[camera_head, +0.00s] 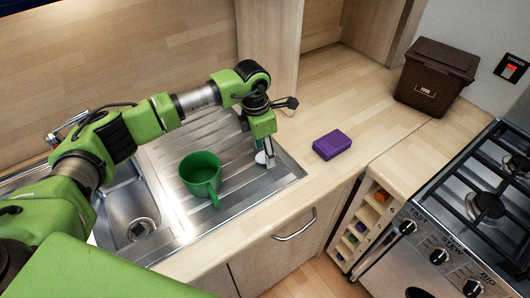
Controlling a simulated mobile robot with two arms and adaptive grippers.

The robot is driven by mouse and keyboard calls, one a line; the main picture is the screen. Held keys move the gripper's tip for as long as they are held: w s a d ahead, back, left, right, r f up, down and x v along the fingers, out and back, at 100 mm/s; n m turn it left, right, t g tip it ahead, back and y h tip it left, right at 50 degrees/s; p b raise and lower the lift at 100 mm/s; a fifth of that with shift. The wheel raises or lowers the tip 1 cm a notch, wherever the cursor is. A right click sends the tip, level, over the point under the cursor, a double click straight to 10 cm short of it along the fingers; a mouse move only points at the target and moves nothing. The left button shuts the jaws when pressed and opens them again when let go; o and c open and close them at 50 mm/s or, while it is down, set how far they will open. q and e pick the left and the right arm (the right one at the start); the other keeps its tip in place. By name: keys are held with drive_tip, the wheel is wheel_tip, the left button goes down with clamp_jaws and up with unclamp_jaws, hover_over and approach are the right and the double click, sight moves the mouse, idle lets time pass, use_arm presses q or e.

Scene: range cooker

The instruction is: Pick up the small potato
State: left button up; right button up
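My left arm reaches in from the left, over the sink. Its gripper (267,155) points down at the right end of the metal drainboard. A small pale object or part (260,157) shows beside the fingertips; I cannot tell whether it is the potato. No potato can be clearly made out. The fingers are small and seen from the side, so whether they are open or shut does not show. My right gripper is not in view.
A green mug (200,172) stands on the drainboard (228,195), left of the gripper. A purple box (332,144) lies on the wooden counter (345,95). A brown bin (436,75) stands at the back, near the range cooker (480,215). Wooden panels rise behind the gripper.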

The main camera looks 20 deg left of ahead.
use_arm(q)
drive_tip(key=shift+f, duration=0.8)
drive_tip(key=c, duration=1.2)
drive_tip(key=shift+r, duration=0.1)
